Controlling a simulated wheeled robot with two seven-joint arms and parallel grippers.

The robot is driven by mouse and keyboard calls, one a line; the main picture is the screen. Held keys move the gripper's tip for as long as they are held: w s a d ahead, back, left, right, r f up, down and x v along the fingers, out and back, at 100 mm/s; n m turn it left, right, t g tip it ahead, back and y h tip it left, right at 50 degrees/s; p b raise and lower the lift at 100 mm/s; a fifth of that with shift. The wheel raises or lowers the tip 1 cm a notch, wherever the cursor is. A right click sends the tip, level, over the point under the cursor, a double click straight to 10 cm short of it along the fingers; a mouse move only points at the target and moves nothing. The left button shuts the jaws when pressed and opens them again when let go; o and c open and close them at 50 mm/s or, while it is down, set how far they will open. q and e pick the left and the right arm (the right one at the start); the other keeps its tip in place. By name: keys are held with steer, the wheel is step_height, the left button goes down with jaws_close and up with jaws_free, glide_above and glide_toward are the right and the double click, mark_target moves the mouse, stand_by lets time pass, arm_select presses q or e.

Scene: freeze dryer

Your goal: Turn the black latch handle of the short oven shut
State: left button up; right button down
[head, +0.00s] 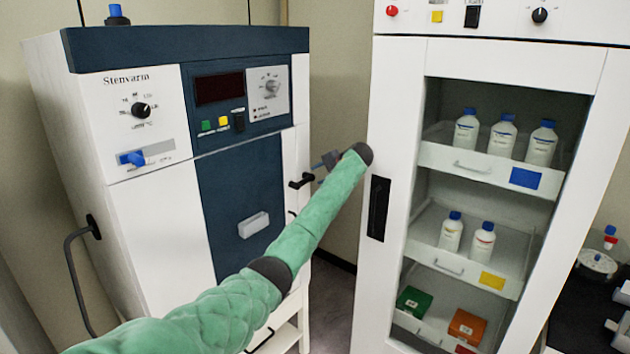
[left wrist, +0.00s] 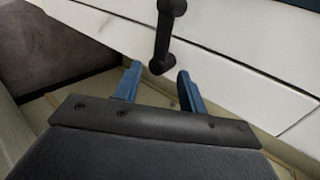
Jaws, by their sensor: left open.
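The short oven (head: 150,220) is the white and dark blue cabinet on the left in the head view, and its door looks closed. Its black latch handle (head: 301,181) sticks out at the door's right edge. In the left wrist view the black handle (left wrist: 163,45) points down, with its lower end in front of the gap between my fingertips. My left gripper (head: 324,166) is just right of the handle in the head view, partly hidden by my wrist. Its blue fingers (left wrist: 158,82) are open and not closed on anything. My right gripper is out of view.
A tall white cabinet (head: 399,130) with a glass-like front stands close on the right, holding bottles (head: 502,136) and boxes (head: 467,326). A narrow gap separates it from the oven. A dark bench (head: 575,325) with lab items is at the far right.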

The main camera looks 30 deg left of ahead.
arm_select(q)
steer(key=shift+b+v, duration=0.6)
steer(key=shift+v, duration=1.35)
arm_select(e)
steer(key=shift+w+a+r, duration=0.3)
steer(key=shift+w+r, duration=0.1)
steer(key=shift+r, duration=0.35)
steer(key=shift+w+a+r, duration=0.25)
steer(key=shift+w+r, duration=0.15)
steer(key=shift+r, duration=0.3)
